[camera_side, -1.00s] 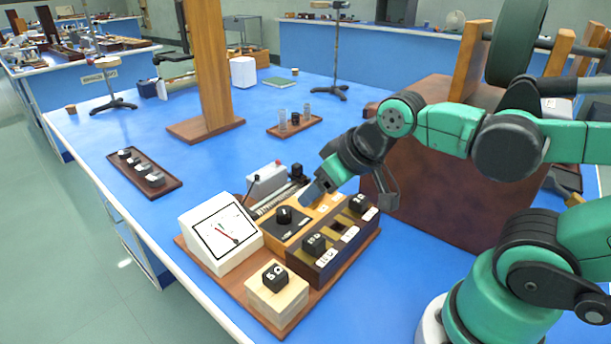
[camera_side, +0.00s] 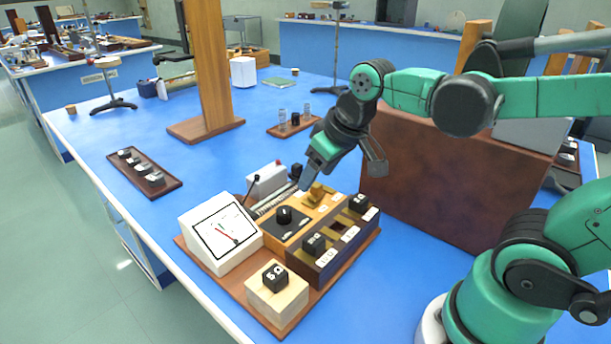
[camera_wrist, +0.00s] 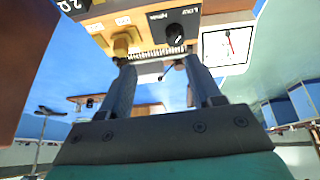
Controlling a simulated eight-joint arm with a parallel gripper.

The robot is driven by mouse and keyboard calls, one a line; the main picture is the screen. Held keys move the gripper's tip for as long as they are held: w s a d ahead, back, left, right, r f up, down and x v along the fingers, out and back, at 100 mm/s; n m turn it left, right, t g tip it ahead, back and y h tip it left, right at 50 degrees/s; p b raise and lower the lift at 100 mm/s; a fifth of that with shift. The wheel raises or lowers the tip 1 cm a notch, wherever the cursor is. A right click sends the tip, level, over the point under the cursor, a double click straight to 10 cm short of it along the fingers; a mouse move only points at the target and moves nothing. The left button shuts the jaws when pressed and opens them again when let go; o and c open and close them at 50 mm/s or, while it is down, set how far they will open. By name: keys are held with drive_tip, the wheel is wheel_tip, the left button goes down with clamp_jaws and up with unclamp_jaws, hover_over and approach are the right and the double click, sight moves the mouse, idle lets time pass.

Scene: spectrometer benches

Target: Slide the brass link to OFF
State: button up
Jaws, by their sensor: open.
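The brass link (camera_side: 316,191) is a small yellow block on the wooden switch box (camera_side: 284,240), behind and right of the black knob (camera_side: 285,215). In the wrist view the link (camera_wrist: 122,42) sits among small white labels, too blurred to read, so I cannot tell which position it is in. My gripper (camera_side: 308,181) is open and empty, just behind and above the link in the side view. In the wrist view its two fingers (camera_wrist: 163,75) point toward the box's edge, with the link ahead of the left finger.
A dial meter (camera_side: 222,238) stands left of the box. A dark box with number blocks (camera_side: 335,245) is at its right, and a pale block stand (camera_side: 276,300) is in front. Coil and terminals (camera_side: 267,180) lie behind.

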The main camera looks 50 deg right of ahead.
sight(316, 184)
drive_tip(key=w+d+g, duration=0.1)
drive_tip(key=d, duration=0.1)
drive_tip(key=w+d+f+g, duration=0.1)
drive_tip(key=w+d+g, duration=0.2)
drive_tip(key=w+d, duration=0.1)
drive_tip(key=shift+w+f+g, duration=0.1)
drive_tip(key=shift+f+g, duration=0.2)
drive_tip(key=shift+f, duration=0.1)
drive_tip(key=shift+w+d+f, duration=0.15)
drive_tip(key=shift+d+f, duration=0.05)
drive_tip(key=shift+d+f+g, duration=0.15)
drive_tip(key=shift+f+g, duration=0.15)
drive_tip(key=shift+f, duration=2.6)
clamp_jaws()
